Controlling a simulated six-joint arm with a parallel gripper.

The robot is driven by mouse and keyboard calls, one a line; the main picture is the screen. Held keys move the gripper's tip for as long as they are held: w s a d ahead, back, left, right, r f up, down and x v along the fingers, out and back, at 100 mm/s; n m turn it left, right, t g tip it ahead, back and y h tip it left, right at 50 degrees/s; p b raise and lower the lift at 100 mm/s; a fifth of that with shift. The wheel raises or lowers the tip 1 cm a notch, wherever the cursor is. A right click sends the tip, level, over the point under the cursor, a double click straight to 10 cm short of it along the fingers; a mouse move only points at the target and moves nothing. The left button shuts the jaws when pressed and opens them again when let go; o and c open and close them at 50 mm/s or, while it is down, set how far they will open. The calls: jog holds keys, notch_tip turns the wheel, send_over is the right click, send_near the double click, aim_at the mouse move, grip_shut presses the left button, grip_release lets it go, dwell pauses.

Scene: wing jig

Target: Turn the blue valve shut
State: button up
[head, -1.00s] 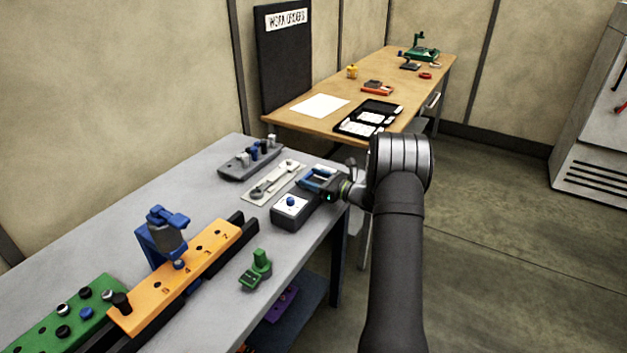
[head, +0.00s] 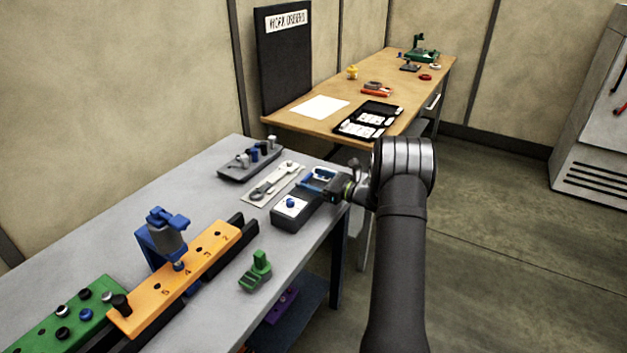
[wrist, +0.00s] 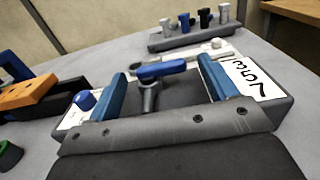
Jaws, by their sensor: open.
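The blue valve handle (wrist: 160,70) is a short lever on a dark grey stem, standing on a dark box (wrist: 180,92) in the wrist view. It lies crosswise in the picture between the fingers of my gripper (wrist: 162,66). The two blue fingers are apart, with a small gap showing at each end of the handle. I cannot tell the depth of the fingers against it. In the head view my gripper (head: 318,179) is over the far part of the box (head: 292,220), and hides much of the valve.
A blue knob (wrist: 86,100) on a white panel is left of the fingers. A grey rack (head: 250,162) with pegs and a wrench tray (head: 272,184) lie beyond. A green part (head: 257,271) stands nearer.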

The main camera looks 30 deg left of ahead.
jog(key=d, duration=1.6)
jog(key=shift+w+d, duration=0.15)
jog(key=shift+d, duration=0.15)
jog(key=a, duration=1.7)
jog(key=shift+a, duration=0.25)
